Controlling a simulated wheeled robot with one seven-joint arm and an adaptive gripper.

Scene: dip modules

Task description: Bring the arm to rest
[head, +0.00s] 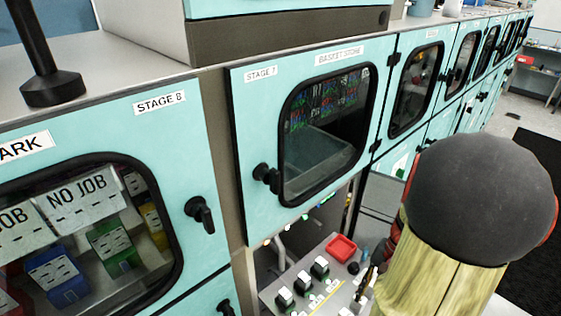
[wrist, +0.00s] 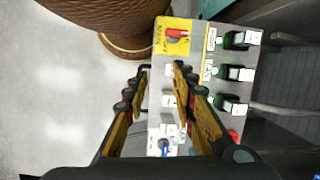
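My gripper (wrist: 161,68) is open in the wrist view, with its two yellow and black fingers apart and nothing seen between them. Its fingers are over a pale control panel (wrist: 213,95), and I cannot tell whether they touch it. The panel carries a red switch on a yellow plate (wrist: 175,34), several black and green switches (wrist: 238,73) with white tags, and a blue part near the gripper's base. In the head view the panel (head: 318,287) is low, below the Stage 7 door. The gripper is mostly hidden there.
A brown ribbed round object (wrist: 120,18) stands beside the panel. Pale floor (wrist: 60,100) lies clear left in the wrist view.

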